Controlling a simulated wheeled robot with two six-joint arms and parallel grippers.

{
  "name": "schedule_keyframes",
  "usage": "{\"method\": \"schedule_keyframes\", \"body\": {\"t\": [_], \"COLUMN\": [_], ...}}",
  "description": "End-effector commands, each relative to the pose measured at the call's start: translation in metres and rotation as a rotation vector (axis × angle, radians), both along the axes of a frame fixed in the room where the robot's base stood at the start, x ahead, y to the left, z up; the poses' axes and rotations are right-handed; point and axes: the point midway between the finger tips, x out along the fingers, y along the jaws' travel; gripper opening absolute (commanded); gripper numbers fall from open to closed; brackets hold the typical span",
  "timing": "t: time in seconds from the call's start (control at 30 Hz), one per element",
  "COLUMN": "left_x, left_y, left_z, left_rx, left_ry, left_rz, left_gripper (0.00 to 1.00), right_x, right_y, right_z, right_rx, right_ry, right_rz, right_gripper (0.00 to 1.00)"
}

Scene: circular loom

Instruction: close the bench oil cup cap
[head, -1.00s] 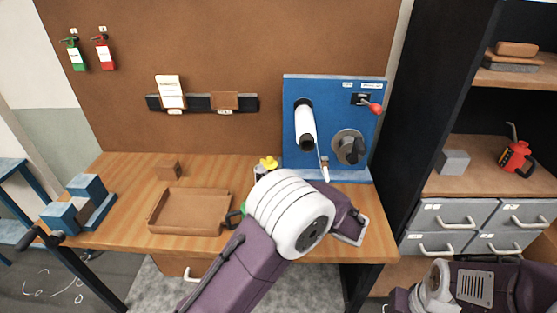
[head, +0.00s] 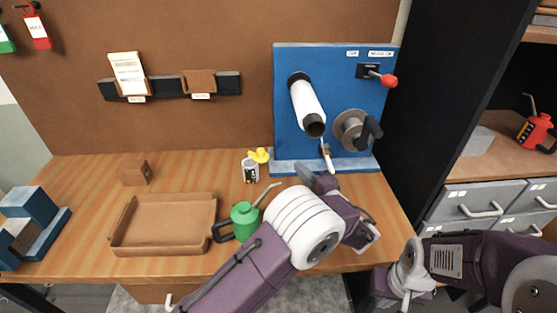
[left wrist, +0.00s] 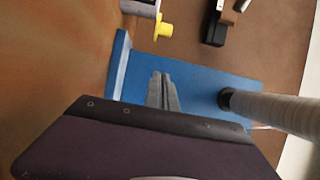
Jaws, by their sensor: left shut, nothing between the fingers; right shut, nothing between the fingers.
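A small white cup (head: 250,171) with dark markings stands at the back of the wooden bench. A yellow cap (head: 259,155) shows at its upper right side, tipped off the top, so the cup looks open. In the left wrist view the yellow cap (left wrist: 163,27) and part of the white cup (left wrist: 138,6) show at the top edge. My left gripper (head: 304,169) is shut and empty, to the right of the cup and apart from it. Its closed fingers (left wrist: 160,80) point over the blue base in the left wrist view. My right gripper is out of view; only my right arm shows.
A green oil can (head: 244,219) stands beside my left arm. A brown tray (head: 116,234) and a wooden block (head: 134,173) lie to the left. A blue panel (head: 341,82) with a white roller, crank and red-knobbed lever rises behind my gripper.

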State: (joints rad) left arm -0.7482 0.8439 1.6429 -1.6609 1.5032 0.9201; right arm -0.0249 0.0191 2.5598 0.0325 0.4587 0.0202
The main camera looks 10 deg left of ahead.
Motion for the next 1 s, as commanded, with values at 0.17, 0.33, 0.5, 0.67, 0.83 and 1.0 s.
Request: {"method": "schedule_keyframes", "body": {"t": [0.17,0.33,0.5,0.67,0.83,1.0], "left_x": [0.023,0.052,0.069,0.058,0.054,0.053], "left_y": [0.022,0.047,0.071,0.09,0.098,0.098], "left_z": [0.001,0.001,0.002,0.001,0.0,0.0], "left_rx": [0.0,0.0,0.002,0.002,0.0,0.0], "left_ry": [0.001,0.001,0.003,0.003,0.001,0.001], "left_rz": [0.006,0.006,0.004,0.002,0.001,0.001], "left_gripper": [0.0,0.0,0.0,0.0,0.0,0.0], "right_x": [0.0,0.0,0.0,0.0,0.0,0.0], "right_y": [0.0,0.0,0.0,0.0,0.0,0.0], "right_z": [0.005,0.01,0.015,0.019,0.02,0.019], "right_rx": [0.0,0.0,0.0,0.0,0.0,0.0], "right_ry": [0.0,0.0,0.0,0.0,0.0,0.0], "right_rz": [0.0,0.0,0.0,0.0,0.0,0.0], "right_gripper": [0.0,0.0,0.0,0.0,0.0,0.0]}}
